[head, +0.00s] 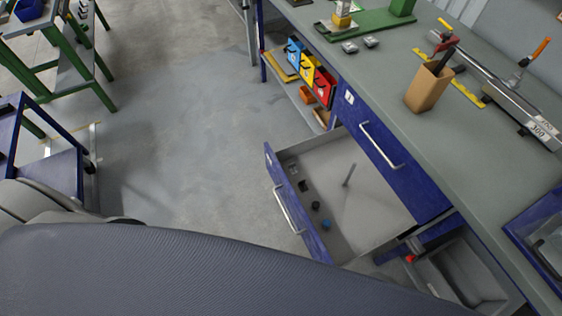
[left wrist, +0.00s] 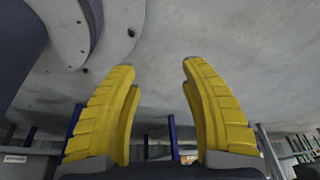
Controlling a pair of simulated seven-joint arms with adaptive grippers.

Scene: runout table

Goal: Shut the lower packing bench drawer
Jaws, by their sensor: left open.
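The lower packing bench drawer (head: 298,206) stands pulled out from under the bench in the head view. Its blue front carries a silver bar handle (head: 288,210). Its grey inside shows several small dark and blue pieces and a thin upright rod. The blue front above it, with its own bar handle (head: 380,146), is flush with the bench. My left gripper (left wrist: 158,66) shows in the left wrist view with its yellow fingers apart and nothing between them. Neither gripper shows in the head view, so the left gripper's distance to the drawer is hidden.
The bench top (head: 395,75) holds a brown pen holder (head: 427,88) and a metal rail with a clamp. Below, a grey bin (head: 455,270) stands right of the drawer. A blue cart (head: 50,150) stands left. The floor (head: 190,140) between is clear.

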